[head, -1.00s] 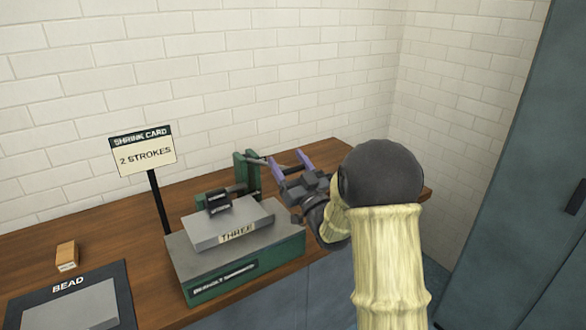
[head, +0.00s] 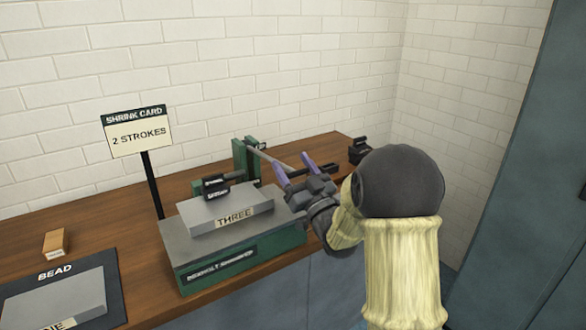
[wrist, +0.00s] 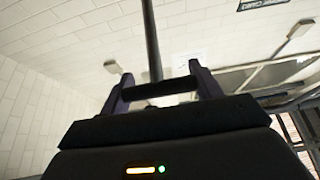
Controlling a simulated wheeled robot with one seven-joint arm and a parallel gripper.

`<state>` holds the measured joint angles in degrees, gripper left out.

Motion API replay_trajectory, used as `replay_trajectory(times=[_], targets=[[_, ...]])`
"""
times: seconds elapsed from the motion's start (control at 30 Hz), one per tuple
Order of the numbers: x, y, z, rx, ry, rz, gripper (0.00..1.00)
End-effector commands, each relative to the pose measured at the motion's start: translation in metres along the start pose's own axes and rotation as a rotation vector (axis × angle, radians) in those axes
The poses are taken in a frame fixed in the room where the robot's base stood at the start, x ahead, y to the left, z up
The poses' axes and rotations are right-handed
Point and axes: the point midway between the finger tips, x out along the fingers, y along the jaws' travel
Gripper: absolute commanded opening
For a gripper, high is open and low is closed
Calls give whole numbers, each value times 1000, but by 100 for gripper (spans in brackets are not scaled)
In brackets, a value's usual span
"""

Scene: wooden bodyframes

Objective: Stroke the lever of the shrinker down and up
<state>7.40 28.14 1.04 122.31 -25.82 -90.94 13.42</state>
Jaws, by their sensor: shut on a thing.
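The shrinker is a green and grey machine (head: 240,263) on the wooden bench in the head view, with a green post (head: 246,160) at its back. Its grey lever (head: 264,156) runs from the post, sloping down to the right toward my gripper. My gripper (head: 296,170) has purple fingers and is shut on the lever's handle; the grip point is partly hidden by the fingers. In the wrist view a dark bar (wrist: 160,89) lies across between the fingers, and a dark rod (wrist: 151,40) rises from it. A grey plate labelled THREE (head: 228,210) lies on the machine.
A sign reading "2 STROKES" (head: 139,136) stands behind the machine's left side. A BEAD mat (head: 105,262) and a small wooden block (head: 55,243) are at the left. A small dark object (head: 359,150) sits on the bench (head: 325,148) behind my gripper. A white brick wall stands behind.

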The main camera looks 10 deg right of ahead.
Motion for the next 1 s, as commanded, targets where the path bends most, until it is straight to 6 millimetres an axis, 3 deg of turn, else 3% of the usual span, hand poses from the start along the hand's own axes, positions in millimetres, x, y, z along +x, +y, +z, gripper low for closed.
replay_trajectory(times=[0.23, 0.27, 0.37, 0.77, 1.0], targets=[[-4, 1, 4, 1, -12, 4, 23], [-4, 1, 5, 1, -12, 4, 66], [-4, 1, 4, 1, -11, 3, 85], [-7, 0, 3, 1, -7, 2, 85], [-41, 1, 4, 0, -9, 4, 85]])
